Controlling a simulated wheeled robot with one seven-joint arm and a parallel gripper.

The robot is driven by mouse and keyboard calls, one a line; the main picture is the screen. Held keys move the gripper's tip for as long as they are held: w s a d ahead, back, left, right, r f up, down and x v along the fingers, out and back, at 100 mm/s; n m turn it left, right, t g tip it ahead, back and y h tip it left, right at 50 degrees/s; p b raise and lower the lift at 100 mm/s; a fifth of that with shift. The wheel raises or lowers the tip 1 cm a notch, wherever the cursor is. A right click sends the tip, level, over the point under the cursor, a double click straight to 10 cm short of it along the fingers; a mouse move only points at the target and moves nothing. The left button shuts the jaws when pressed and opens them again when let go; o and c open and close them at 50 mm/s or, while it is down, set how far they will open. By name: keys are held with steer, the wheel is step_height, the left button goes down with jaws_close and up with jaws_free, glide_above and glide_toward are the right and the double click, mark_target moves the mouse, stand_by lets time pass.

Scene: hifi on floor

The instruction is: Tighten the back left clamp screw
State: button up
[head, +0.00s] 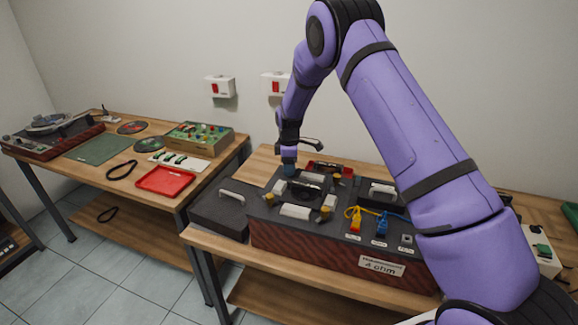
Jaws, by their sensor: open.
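A dark hi-fi unit (315,244) with a red ribbed front and a "4 ohm" label (382,265) stands on the right wooden bench. On its top left, a clamp area with light grey blocks (296,211) has a brass-coloured front left screw (268,199) and a front right screw (325,213). My gripper (289,164) points down over the back left corner of this area and is open. A small bluish part shows at its fingertips. The back left screw is largely hidden there, and I cannot tell whether the fingers touch it.
A dark box lid with a handle (232,195) lies left of the unit. Yellow and blue plugs (381,228) stand at its front. A red tray (166,181), a green mat (98,149) and a turntable (50,132) are on the left bench. My arm hides the right side.

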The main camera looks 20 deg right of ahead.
steer(key=c, duration=0.9)
steer(key=shift+m, duration=0.4)
steer(key=m, duration=0.4)
steer(key=shift+m, duration=0.4)
steer(key=m, duration=1)
steer(key=shift+m, duration=0.4)
steer(key=m, duration=0.5)
steer(key=shift+m, duration=0.4)
